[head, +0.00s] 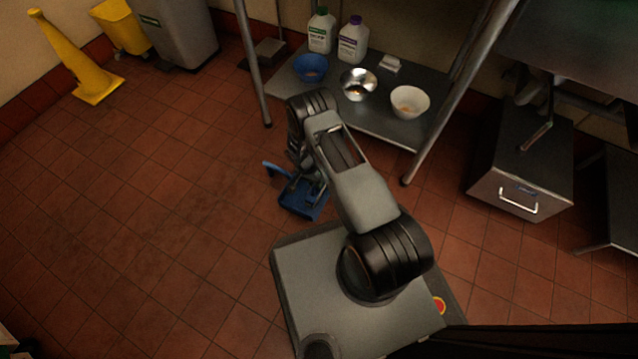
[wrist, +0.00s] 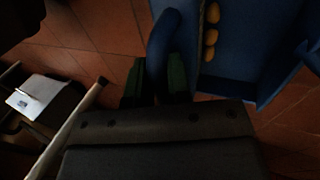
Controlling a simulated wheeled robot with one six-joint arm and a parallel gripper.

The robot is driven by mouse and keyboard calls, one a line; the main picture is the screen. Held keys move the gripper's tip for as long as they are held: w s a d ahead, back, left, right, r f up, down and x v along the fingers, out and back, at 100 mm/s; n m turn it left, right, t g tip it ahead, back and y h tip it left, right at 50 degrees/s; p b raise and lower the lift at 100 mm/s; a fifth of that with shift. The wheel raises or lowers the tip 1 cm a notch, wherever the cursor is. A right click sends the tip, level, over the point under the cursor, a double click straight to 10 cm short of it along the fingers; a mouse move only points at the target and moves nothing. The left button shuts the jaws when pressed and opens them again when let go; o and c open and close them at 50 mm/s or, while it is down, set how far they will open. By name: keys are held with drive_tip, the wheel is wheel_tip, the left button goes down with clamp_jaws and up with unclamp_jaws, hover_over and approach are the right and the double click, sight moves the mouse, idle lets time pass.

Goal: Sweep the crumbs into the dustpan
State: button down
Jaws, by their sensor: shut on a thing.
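The blue dustpan (head: 300,203) is low near the floor just beyond my base, partly covered by my arm. In the wrist view the dustpan (wrist: 250,60) fills the upper right. Several yellow-orange crumbs (wrist: 210,35) lie in a row against its blue surface. My gripper (wrist: 158,78) has green-padded fingers, shut on a curved blue handle (wrist: 163,35) beside the dustpan. The handle matches the dustpan in colour, but where the two join is hidden. In the head view a blue end (head: 273,168) sticks out to the left.
A metal shelf (head: 385,120) behind holds two bottles (head: 337,38) and several bowls (head: 360,83); its legs reach the floor. A steel box (head: 520,185) stands at right. A yellow cone (head: 85,75) and grey bin (head: 180,32) stand far left.

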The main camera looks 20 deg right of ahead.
drive_tip(key=shift+w+a, duration=0.1)
drive_tip(key=shift+w+a, duration=1.8)
drive_tip(key=shift+w, duration=0.05)
drive_tip(key=shift+r, duration=0.15)
drive_tip(key=shift+s+d+r+p, duration=0.2)
drive_tip(key=shift+r+p, duration=0.6)
drive_tip(key=shift+r, duration=0.15)
drive_tip(key=shift+s+d+r+p, duration=0.25)
drive_tip(key=shift+r+p, duration=0.6)
drive_tip(key=shift+r, duration=0.05)
drive_tip(key=shift+s+d+r+p, duration=0.2)
drive_tip(key=shift+r+p, duration=0.6)
drive_tip(key=shift+r, duration=0.15)
drive_tip(key=shift+r, duration=0.1)
